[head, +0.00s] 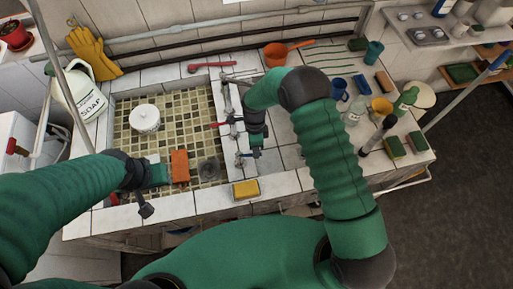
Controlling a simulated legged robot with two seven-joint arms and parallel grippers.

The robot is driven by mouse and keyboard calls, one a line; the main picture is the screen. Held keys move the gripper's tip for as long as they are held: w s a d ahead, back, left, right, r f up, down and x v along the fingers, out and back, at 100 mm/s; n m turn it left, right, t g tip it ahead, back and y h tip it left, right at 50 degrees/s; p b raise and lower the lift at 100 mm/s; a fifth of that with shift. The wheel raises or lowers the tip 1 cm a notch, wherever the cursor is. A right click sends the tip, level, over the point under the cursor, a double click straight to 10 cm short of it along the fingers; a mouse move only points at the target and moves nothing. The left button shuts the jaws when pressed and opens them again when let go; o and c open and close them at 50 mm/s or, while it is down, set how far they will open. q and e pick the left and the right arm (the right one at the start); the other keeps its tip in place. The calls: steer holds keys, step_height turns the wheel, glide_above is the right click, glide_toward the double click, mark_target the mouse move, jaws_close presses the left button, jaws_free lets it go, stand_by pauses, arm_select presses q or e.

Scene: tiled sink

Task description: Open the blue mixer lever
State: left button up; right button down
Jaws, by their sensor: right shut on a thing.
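The mixer tap (233,124) stands along the right edge of the tiled sink, with a red lever (219,125) pointing left. The blue lever (240,156) is at the near end of the tap, small and partly hidden. My right gripper (250,153) reaches down over the tap from above and is shut at the blue lever; its fingertips are hard to make out.
A yellow sponge (246,189) lies on the front rim. A soap jug (82,92) stands at left. Cups, bottles and sponges crowd the right counter around a blue mug (339,88).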

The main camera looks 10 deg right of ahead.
steer(key=m, duration=0.1)
steer(key=s+a+m, duration=0.1)
steer(key=m, duration=0.1)
steer(key=shift+s+r+y, duration=0.1)
steer(key=shift+s+y, duration=0.2)
steer(key=shift+s+a+r+m+t+y+p, duration=0.1)
steer(key=shift+s+a+m+t+y+p, duration=0.4)
steer(key=shift+m, duration=1.65)
steer(key=shift+s+a+f+m+t+h+p, duration=0.2)
steer(key=shift+s+a+m+p, duration=0.6)
steer(key=shift+m, duration=1.3)
steer(key=shift+s+a+r+m+t+y+p, duration=0.35)
steer(key=shift+a+m+p, duration=0.55)
steer(key=shift+m, duration=1.25)
steer(key=shift+f, duration=0.15)
steer(key=c, duration=1.7)
jaws_free()
steer(key=shift+o, duration=1)
steer(key=shift+s+f, duration=0.1)
steer(key=shift+o, duration=0.2)
steer(key=shift+a+f, duration=0.1)
